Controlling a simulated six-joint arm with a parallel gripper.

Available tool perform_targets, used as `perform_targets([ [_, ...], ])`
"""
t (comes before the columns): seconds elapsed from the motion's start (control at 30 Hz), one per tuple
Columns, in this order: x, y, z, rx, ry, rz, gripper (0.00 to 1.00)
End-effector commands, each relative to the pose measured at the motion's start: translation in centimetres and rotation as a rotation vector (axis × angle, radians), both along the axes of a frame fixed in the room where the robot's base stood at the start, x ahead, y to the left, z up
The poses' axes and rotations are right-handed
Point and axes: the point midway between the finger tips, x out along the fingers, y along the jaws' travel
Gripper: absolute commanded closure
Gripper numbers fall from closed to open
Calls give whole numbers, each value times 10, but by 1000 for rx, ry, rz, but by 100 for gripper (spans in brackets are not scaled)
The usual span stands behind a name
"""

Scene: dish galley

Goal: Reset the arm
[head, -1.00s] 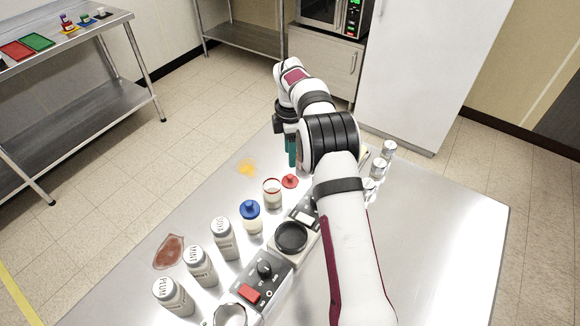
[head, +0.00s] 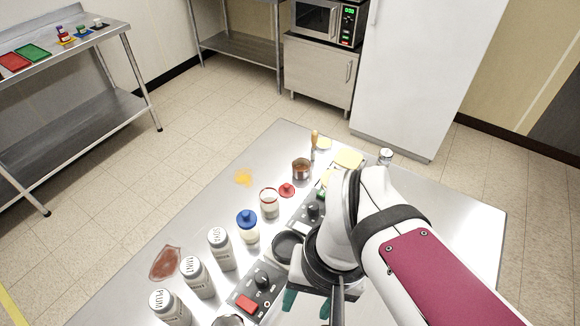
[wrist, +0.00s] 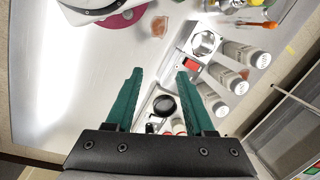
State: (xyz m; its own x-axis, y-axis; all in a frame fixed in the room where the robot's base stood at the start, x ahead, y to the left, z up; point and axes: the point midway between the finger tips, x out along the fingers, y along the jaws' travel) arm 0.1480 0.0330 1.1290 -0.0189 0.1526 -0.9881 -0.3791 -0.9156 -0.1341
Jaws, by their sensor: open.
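My arm reaches in from the lower right of the head view, folded over the right side of the steel table (head: 440,200). My gripper (head: 306,302) points down near the control units, and its green fingers are partly hidden behind my wrist. In the wrist view my gripper (wrist: 158,75) is open, with both green fingers spread and nothing between them. A black round pan or plate (wrist: 164,106) on a control unit shows beyond the gap between the fingers.
Bottles labelled PLUM (head: 170,307), MINT (head: 197,277) and SOYA (head: 221,248) stand at the left. A blue-lidded jar (head: 247,227), a glass jar (head: 269,204) and a copper-coloured pot (head: 301,169) stand farther back. A brown-red spill (head: 165,263) and a yellow spill (head: 243,177) mark the table.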

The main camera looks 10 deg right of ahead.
Motion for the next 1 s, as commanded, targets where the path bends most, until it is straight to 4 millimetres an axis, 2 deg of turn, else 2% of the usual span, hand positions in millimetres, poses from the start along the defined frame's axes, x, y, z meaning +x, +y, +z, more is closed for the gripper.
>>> perform_targets([
  [0.03, -11, 1, -6, 2, 5, -48, 46],
  [0.13, -20, 2, -11, 4, 16, -97, 46],
  [1.0, -19, 2, -10, 3, 17, -96, 46],
])
